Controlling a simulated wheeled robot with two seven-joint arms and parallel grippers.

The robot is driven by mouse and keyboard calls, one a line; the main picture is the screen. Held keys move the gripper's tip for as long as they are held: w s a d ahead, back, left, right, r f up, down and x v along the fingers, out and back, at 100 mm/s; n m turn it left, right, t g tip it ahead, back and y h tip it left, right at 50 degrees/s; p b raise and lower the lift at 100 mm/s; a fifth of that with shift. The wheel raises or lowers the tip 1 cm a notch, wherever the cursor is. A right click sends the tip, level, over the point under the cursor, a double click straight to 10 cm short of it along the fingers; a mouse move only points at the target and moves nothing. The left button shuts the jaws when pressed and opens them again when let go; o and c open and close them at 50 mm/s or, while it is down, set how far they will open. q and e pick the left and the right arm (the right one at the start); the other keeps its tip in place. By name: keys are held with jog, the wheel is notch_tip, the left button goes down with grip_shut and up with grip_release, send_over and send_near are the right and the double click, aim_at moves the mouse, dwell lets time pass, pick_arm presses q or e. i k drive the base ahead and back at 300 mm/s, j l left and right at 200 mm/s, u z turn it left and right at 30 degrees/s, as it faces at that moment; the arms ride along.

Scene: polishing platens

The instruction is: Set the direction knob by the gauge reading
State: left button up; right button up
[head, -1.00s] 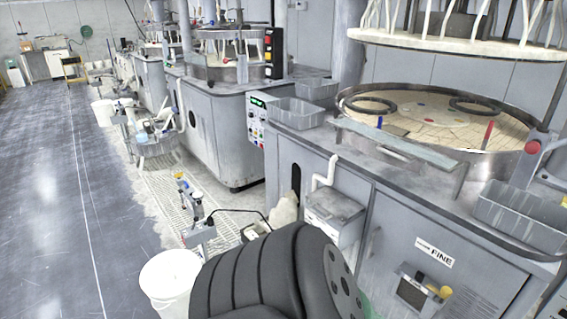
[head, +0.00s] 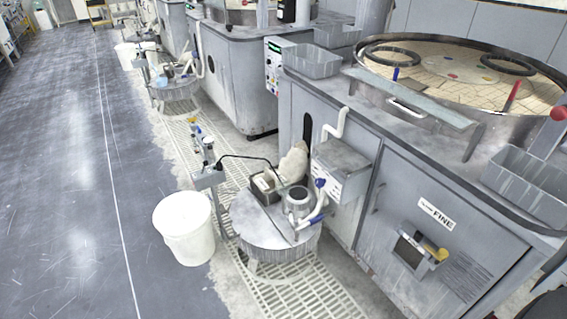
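I cannot single out the direction knob or a gauge. The grey cabinet (head: 400,215) below the polishing platen carries a FINE label (head: 436,214). Neither of my grippers shows in the head view.
A round low stand (head: 255,232) holds a metal pot (head: 298,200) and other items on the floor grating. A white bucket (head: 184,232) stands left of it. Grey bins (head: 312,62) sit on the machine ledge. The floor at left is clear.

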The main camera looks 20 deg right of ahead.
aim_at(320, 183)
jog(key=l+z, duration=0.15)
jog(key=z, duration=0.25)
jog(key=k+l+z, duration=0.1)
jog(key=z, duration=0.25)
jog(key=l, duration=0.1)
